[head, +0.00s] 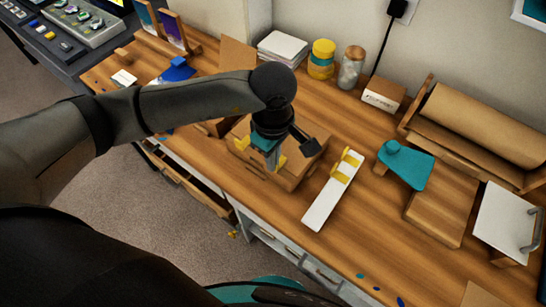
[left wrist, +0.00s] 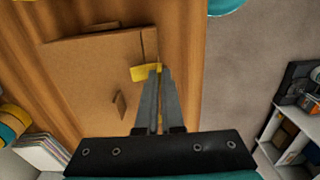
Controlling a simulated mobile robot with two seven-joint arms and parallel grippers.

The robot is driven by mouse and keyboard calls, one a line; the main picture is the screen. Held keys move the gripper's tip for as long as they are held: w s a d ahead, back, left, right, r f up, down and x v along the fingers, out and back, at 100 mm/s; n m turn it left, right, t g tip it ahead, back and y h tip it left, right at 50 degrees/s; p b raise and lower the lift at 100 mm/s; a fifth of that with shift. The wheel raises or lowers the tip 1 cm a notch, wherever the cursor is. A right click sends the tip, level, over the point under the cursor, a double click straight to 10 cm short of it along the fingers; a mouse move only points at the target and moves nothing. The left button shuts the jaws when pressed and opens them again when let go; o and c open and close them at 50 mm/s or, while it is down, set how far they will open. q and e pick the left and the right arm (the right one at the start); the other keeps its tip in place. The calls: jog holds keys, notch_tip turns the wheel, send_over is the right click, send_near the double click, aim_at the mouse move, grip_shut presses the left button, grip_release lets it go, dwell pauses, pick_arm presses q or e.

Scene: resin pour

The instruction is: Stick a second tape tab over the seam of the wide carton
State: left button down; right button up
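The wide carton (head: 300,168) is a flat brown box on the wooden bench, below my left gripper; its top (left wrist: 85,75) fills much of the left wrist view. My left gripper (head: 268,168) points down at it with fingers close together. In the left wrist view the fingertips (left wrist: 160,70) meet a yellow tape tab (left wrist: 145,73) near the carton's edge, and appear shut on it. A white strip (head: 322,204) with yellow tabs (head: 346,164) lies right of the carton. My right gripper is not in view.
A teal tool (head: 406,164) and a wooden block (head: 440,212) lie to the right, before a brown paper roll (head: 486,125). Yellow-teal rolls (head: 321,58), a jar (head: 351,68) and a small box (head: 383,94) stand along the wall. An open drawer (head: 185,180) juts out in front.

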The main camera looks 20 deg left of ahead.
pick_arm(q)
jog(key=shift+f+b, duration=0.35)
dwell(0.5)
jog(key=c, duration=1)
grip_release()
jog(key=shift+r, duration=0.1)
jog(key=shift+r+p, duration=2.6)
jog(key=shift+r, duration=1.35)
